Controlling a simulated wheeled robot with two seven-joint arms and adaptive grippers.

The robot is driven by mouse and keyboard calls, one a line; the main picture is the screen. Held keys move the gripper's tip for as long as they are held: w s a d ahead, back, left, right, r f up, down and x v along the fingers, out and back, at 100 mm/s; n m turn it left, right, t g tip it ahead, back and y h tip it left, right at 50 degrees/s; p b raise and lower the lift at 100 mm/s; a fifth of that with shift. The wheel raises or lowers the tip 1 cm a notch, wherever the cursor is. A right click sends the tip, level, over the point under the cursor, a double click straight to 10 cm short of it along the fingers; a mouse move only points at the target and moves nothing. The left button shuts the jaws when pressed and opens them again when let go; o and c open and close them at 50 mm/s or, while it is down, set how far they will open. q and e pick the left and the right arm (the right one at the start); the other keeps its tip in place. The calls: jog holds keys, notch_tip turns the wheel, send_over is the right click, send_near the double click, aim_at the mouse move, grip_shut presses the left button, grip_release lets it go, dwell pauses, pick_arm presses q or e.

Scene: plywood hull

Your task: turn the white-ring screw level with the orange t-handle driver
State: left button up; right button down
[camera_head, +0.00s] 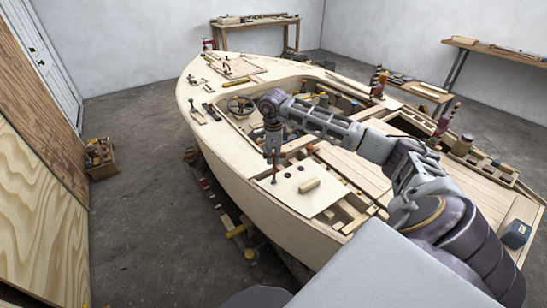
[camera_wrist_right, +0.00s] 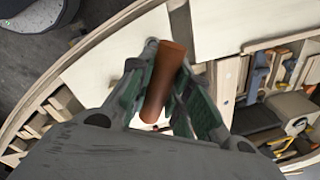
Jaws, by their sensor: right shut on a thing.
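My right gripper (camera_head: 273,150) is above the near part of the boat's deck, pointing down. In the right wrist view its two fingers close on the orange-brown handle (camera_wrist_right: 166,78) of the t-handle driver. In the head view a thin dark shaft (camera_head: 274,173) reaches down from the gripper towards a pale panel (camera_head: 318,198). Whether its tip touches the panel or a screw is too small to tell. I cannot make out the white-ring screw; small dark marks show on the panel. My left gripper is not in view.
A small wooden block (camera_head: 309,185) lies on the panel, right of the shaft. A steering wheel (camera_head: 240,105) and open hull compartments lie beyond. A blue-black box (camera_head: 515,234) sits at the right edge. A crate (camera_head: 100,158) stands on the floor at left.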

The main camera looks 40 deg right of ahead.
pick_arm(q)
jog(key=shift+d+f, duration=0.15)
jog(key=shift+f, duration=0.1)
pick_arm(e)
jog(key=shift+n, duration=0.9)
pick_arm(q)
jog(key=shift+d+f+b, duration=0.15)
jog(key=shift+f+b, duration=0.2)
jog(key=shift+b, duration=0.2)
pick_arm(e)
jog(key=shift+f, duration=0.55)
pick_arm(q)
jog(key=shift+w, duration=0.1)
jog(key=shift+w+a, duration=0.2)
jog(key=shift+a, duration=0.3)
pick_arm(e)
jog(key=shift+a, duration=0.1)
jog(key=shift+m+p, duration=0.35)
jog(key=shift+m, duration=1.55)
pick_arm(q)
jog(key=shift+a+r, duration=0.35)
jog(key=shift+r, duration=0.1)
pick_arm(e)
jog(key=shift+m, duration=0.6)
